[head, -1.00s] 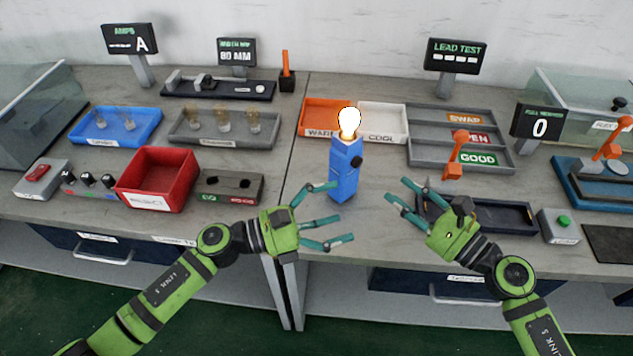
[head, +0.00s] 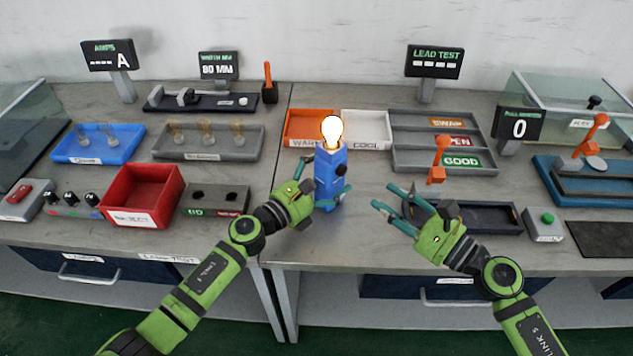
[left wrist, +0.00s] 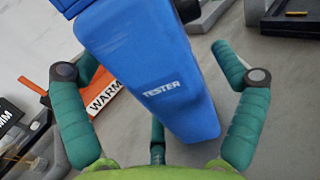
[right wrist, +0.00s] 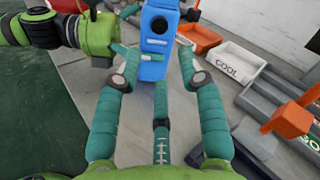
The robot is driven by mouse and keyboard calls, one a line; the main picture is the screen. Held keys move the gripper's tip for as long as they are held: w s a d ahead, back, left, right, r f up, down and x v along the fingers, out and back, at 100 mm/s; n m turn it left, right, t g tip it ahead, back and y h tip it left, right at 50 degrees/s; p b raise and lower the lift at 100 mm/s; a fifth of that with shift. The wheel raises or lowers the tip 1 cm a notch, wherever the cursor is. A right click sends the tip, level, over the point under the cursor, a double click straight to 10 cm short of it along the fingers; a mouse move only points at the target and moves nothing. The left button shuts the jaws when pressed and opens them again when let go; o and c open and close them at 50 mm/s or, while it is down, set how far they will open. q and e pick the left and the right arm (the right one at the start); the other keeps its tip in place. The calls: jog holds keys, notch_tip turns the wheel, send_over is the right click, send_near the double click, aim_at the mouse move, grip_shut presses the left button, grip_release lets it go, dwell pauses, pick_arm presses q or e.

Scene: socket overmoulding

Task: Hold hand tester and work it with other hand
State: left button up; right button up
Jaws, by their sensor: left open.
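The blue hand tester (head: 325,182) stands upright on the bench with a lit bulb (head: 332,130) on top and a dark knob on its right side. Its TESTER label faces the left wrist view (left wrist: 165,90). My left gripper (head: 318,187) is open with its fingers either side of the tester body; whether they touch it I cannot tell. My right gripper (head: 392,200) is open and empty, to the right of the tester and apart from it. In the right wrist view the tester (right wrist: 157,45) is ahead, beyond the fingertips.
The orange WARM bin (head: 305,140) and white COOL bin (head: 366,143) stand behind the tester. A red reject bin (head: 148,183) and grey box (head: 220,200) lie left.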

pick_arm(q)
jog(key=shift+d, duration=0.1)
jog(key=c, duration=1.5)
pick_arm(e)
grip_shut()
